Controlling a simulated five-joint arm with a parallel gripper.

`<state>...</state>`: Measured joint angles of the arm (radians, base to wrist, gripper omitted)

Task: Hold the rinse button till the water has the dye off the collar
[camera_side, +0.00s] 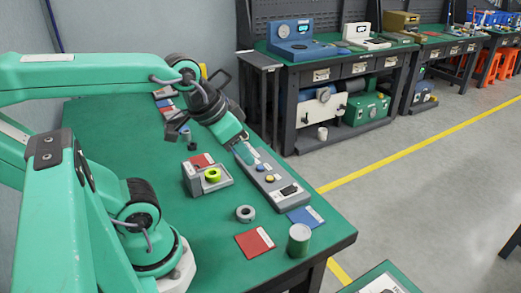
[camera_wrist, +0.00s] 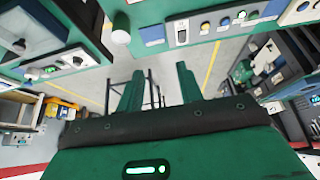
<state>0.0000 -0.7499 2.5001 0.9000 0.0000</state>
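A bright yellow-green ring, likely the collar (camera_side: 212,175), sits in a small grey holder (camera_side: 222,183) on the green bench in the side view. To its right lies a long grey control panel (camera_side: 277,190) with yellow and blue buttons and a dark switch. Which button is the rinse button is not readable. My gripper (camera_side: 243,152) is at the panel's far end, low over it; I cannot tell whether it touches. In the wrist view its two fingers (camera_wrist: 158,72) stand apart with nothing between them. No water is visible.
A loose grey ring (camera_side: 245,213), a red card (camera_side: 255,242), a blue card (camera_side: 305,216) and a green cylinder (camera_side: 299,240) are near the bench's front right. More cards and small dark parts lie behind the holder. A second bench (camera_side: 345,62) stands beyond.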

